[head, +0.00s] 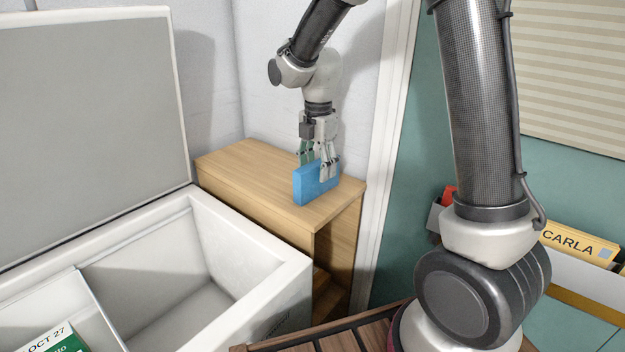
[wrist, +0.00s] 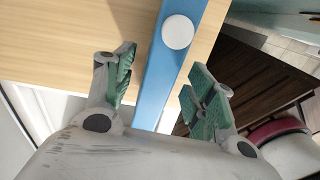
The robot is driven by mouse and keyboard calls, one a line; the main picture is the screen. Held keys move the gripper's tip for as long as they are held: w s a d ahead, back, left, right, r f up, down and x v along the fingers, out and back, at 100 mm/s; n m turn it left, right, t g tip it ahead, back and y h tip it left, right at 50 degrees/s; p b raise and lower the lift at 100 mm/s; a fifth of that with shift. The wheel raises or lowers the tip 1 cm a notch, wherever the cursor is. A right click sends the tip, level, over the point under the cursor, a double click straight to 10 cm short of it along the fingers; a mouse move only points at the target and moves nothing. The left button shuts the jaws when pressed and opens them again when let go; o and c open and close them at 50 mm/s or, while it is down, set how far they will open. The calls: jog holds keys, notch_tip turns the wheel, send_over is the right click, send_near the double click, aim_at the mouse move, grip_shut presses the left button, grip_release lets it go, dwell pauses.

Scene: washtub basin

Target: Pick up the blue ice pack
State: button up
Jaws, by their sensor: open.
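The blue ice pack (head: 308,187) stands upright on its narrow edge on the light wooden cabinet top. In the wrist view its long top edge with a round white cap (wrist: 178,32) runs between the fingers, and the blue side (wrist: 158,85) shows below the cap. My gripper (head: 317,170) is above the pack, pointing down, with its fingers open around the pack. In the wrist view my gripper (wrist: 163,95) has one green-padded finger on each side of the pack, with a gap visible on both sides. The lower end of the pack is hidden behind the gripper's palm there.
The wooden cabinet (head: 240,165) stands in the corner against white walls. An open white chest freezer (head: 255,255) is at the left, its lid (head: 90,110) raised. A white-framed edge (head: 385,130) is right of the cabinet. A yellow "CARLA" sign (head: 578,243) is at the right.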

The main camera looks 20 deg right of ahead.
jog(key=shift+w+d, duration=0.1)
jog(key=shift+w, duration=0.15)
grip_shut()
jog(key=shift+r, duration=0.1)
